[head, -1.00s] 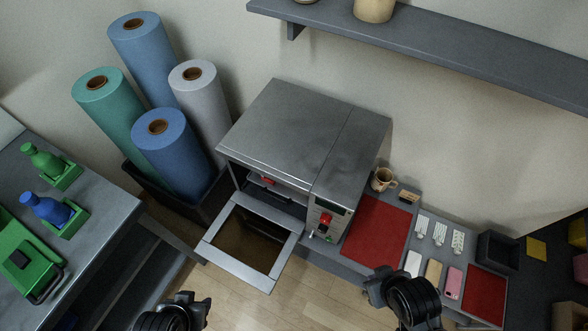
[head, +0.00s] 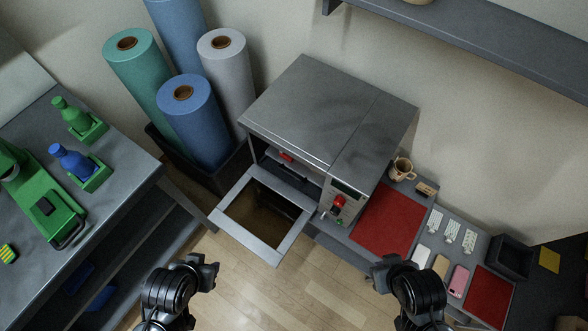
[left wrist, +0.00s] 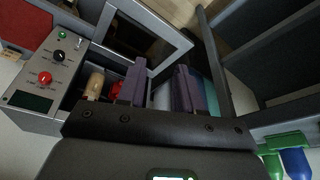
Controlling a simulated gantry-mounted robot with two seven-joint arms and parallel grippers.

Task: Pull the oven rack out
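The grey oven (head: 325,115) stands in the middle of the head view, its windowed door (head: 262,246) folded down open. Inside, a dark rack (head: 299,163) is partly visible, with a small red part (head: 287,156) at its front. The oven's control panel (left wrist: 43,84) and door (left wrist: 148,32) show in the left wrist view, with a red part (left wrist: 116,89) and a tan cylinder (left wrist: 95,83) near the fingers. My left gripper (left wrist: 160,85) is open and empty, its fingers apart. In the head view, my left gripper (head: 200,268) is left of and below the door. My right gripper (head: 383,268) is below the red mat; its fingers are unclear.
A counter right of the oven holds a red mat (head: 390,220), a tan mug (head: 401,168) and phones (head: 441,265). Fabric rolls (head: 192,115) stand left of the oven. A workbench (head: 110,185) is at the left. Floor before the door is clear.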

